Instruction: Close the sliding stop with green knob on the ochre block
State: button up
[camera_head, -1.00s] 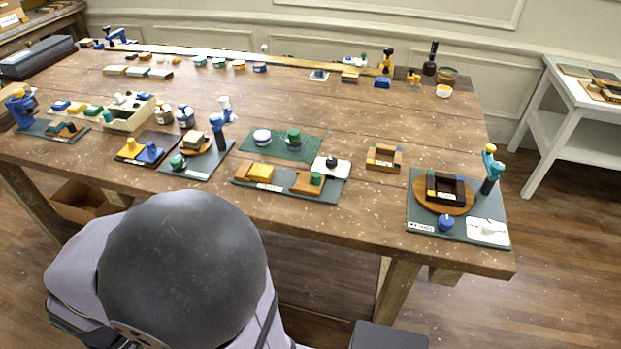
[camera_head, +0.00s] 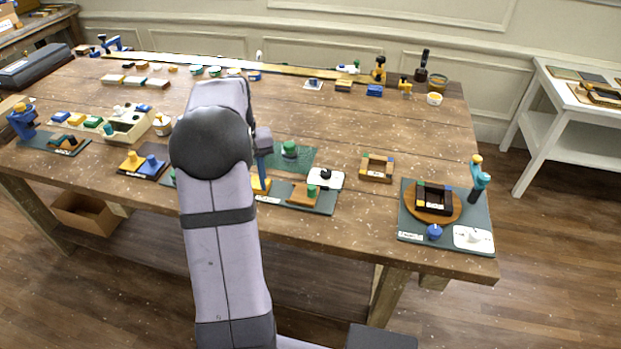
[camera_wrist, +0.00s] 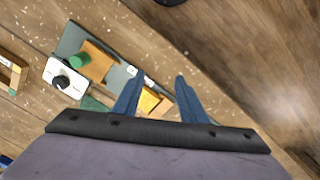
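The sliding stop is an orange-brown wooden piece (camera_head: 303,195) with a green knob (camera_head: 314,179), on a dark base plate (camera_head: 322,207). In the wrist view, the stop (camera_wrist: 99,58) and its green knob (camera_wrist: 80,62) are at upper left. The ochre block (camera_wrist: 149,103) shows partly between my fingers, with a strip of dark plate between it and the stop. My gripper (camera_wrist: 159,78) is open and empty, its two blue fingers apart above the block's end of the plate. In the head view my arm hides most of the block.
A white plate with a black knob (camera_wrist: 64,81) stands close beside the stop. A green mat (camera_head: 300,158) with a green-topped piece lies behind. A wooden tray (camera_head: 376,168) is to the right. Bare tabletop (camera_head: 350,225) lies in front of and right of the plate.

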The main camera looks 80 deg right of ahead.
aim_at(312, 187)
jog(key=s+d+m, duration=0.1)
jog(key=s+d, duration=0.1)
jog(key=s, duration=0.2)
jog(key=s+d+r+m, duration=0.1)
jog(key=s+d, duration=0.2)
jog(key=s, duration=0.2)
jog(key=s+d+m+p, duration=0.1)
jog(key=s+d, duration=0.2)
jog(key=s, duration=0.2)
jog(key=shift+d+r, duration=0.2)
jog(key=shift+r, duration=0.15)
jog(key=shift+w+f+p, duration=0.15)
jog(key=shift+f+p, duration=1.3)
jog(key=shift+f, duration=2.2)
jog(key=shift+c, duration=0.3)
